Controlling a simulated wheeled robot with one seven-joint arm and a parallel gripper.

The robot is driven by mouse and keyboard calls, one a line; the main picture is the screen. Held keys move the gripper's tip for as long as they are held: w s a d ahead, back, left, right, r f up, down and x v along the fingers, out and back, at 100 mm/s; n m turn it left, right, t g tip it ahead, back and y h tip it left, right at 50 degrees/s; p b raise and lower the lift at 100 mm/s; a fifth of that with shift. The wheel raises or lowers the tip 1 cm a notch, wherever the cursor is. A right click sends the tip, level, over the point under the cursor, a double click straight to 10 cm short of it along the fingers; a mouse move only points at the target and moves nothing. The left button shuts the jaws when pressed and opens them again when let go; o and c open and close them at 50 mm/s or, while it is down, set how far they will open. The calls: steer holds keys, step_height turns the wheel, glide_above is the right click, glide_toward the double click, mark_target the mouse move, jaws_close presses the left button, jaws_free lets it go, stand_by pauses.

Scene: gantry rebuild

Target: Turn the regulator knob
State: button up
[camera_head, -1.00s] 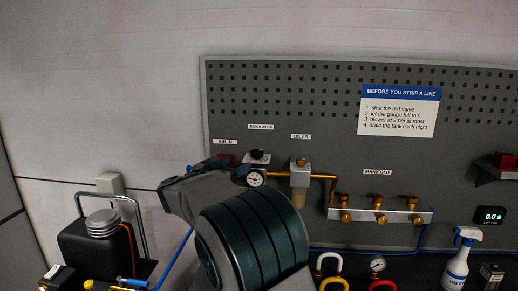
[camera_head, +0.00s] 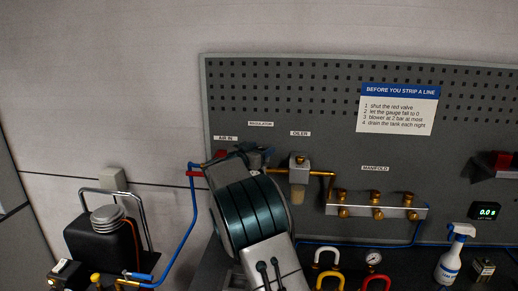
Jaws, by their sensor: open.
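The dark knob on top is hard to separate from my gripper's dark fingers. My gripper (camera_head: 252,151) is at the regulator's top, its jaws open, seen from behind and small. I cannot tell whether the fingers touch the knob or stand around it.
A red valve part (camera_head: 220,154) and a blue hose (camera_head: 192,215) lie left of my wrist. The brass-fitted manifold (camera_head: 376,211) is to the right. A black compressor tank (camera_head: 100,245) stands lower left. A spray bottle (camera_head: 452,255) is on the dark bench.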

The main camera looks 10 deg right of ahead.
steer(key=c, duration=1)
steer(key=shift+f+y+b, duration=0.1)
steer(key=shift+y+b, duration=0.2)
steer(key=shift+b, duration=0.05)
